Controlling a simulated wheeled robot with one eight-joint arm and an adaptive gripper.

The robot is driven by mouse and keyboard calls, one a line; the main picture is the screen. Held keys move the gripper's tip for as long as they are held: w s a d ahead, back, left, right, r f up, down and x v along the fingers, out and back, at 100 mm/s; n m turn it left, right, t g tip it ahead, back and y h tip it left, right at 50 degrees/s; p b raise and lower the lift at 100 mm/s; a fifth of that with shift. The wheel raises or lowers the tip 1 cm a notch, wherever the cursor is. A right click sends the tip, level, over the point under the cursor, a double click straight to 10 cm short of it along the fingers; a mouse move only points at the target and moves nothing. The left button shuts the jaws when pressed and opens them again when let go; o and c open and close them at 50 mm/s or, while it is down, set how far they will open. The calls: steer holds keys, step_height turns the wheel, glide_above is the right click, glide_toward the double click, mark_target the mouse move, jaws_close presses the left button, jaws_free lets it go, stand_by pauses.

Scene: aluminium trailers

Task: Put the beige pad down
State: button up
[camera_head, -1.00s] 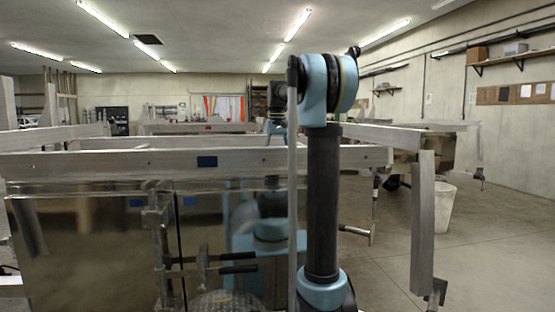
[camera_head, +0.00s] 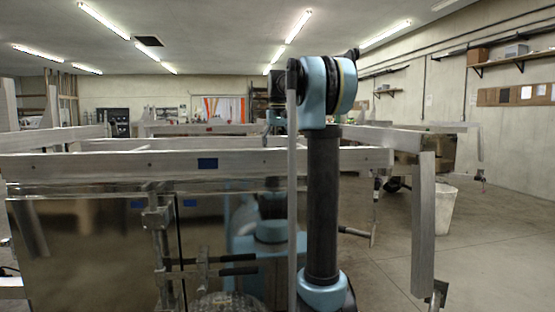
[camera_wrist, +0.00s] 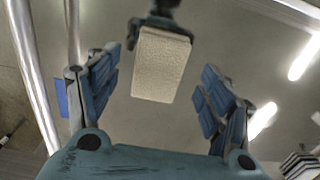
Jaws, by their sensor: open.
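The beige pad (camera_wrist: 160,66) shows in the wrist view, a pale textured block with a dark part at its top edge. It lies between and beyond the fingers of my gripper (camera_wrist: 162,80). The gripper is open, with its blue fingers spread left and right and a gap between each and the pad. I cannot tell whether the pad rests on the grey surface behind it. In the head view the pad is not visible, and my gripper is mostly hidden behind my arm.
A trailer frame of aluminium beams (camera_head: 110,165) with shiny metal panels (camera_head: 90,245) stands close in front. An upright beam (camera_head: 423,225) is at the right. A white bin (camera_head: 446,208) stands behind it. The floor (camera_head: 495,265) at the right is clear.

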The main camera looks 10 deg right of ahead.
step_height(320, 180, up, 8)
steer(key=shift+f, duration=0.15)
stand_by(0.3)
